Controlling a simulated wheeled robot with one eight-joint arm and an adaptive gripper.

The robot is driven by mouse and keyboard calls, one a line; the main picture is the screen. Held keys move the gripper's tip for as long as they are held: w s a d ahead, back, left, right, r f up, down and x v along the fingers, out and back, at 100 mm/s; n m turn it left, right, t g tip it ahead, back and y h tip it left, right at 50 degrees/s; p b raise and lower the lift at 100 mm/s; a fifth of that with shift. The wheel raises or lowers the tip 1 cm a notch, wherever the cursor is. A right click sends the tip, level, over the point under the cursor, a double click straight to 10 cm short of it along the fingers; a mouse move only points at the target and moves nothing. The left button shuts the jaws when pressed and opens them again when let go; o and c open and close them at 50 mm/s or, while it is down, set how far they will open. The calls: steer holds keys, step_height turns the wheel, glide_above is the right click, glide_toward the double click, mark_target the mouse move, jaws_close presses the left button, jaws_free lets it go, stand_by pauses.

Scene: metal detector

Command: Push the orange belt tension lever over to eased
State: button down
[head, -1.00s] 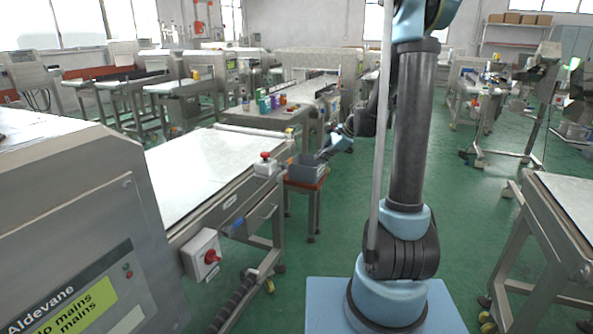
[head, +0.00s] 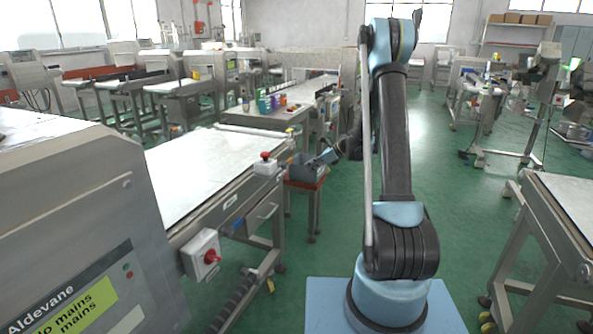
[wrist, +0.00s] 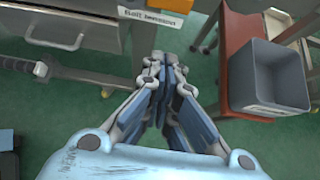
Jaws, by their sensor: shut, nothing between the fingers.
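My gripper (wrist: 163,65) is shut and empty in the wrist view, its fingertips just below a white label (wrist: 156,18) that seems to read "belt tension". The label is on the edge of the conveyor frame. In the head view my gripper (head: 327,157) is beside the conveyor's far right end, by the grey bin. The conveyor (head: 205,165) has a pale belt and a steel frame.
A grey bin (wrist: 275,75) stands on a reddish stool (wrist: 236,88), close to the right of my gripper. A red emergency stop (head: 265,158) sits on the conveyor's edge. A red rotary switch (head: 210,257) is nearer. Green floor is open to the right.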

mark_target(286, 163)
steer(key=w+a+f, duration=0.2)
steer(key=a, duration=0.5)
steer(key=shift+w+a, duration=0.2)
steer(key=shift+w, duration=0.15)
stand_by(0.5)
steer(key=shift+f, duration=0.1)
steer(key=shift+d, duration=0.1)
steer(key=shift+w, duration=0.1)
stand_by(0.4)
